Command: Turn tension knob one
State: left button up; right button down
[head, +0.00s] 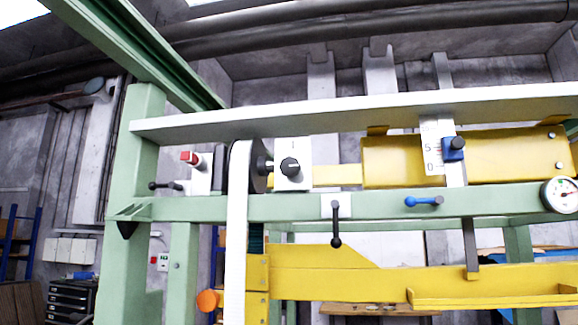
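A round black knob (290,167) with a light pointer mark sits on a white plate (293,181) above the green crossbar. It is right of a dark roller (258,165) with a white belt (238,225) running down from it. A dark blue knob (453,148) is on a white numbered scale (431,150) further right. No label tells me which one is tension knob one. Neither of my grippers is in view.
A green frame with a crossbar (285,207) spans the view. Yellow beams (320,278) lie behind and below. An orange knob (208,300) is at lower left.

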aim_at(290, 167)
jog(key=i+l+u, duration=0.1)
jog(key=u, duration=0.6)
jog(key=i+j+z, duration=0.1)
jog(key=z, duration=0.3)
jog(key=i+j+z, duration=0.1)
jog(key=z, duration=0.35)
jog(key=i+j+z, duration=0.15)
jog(key=z, duration=0.25)
jog(key=j+z, duration=0.2)
jog(key=z, duration=0.2)
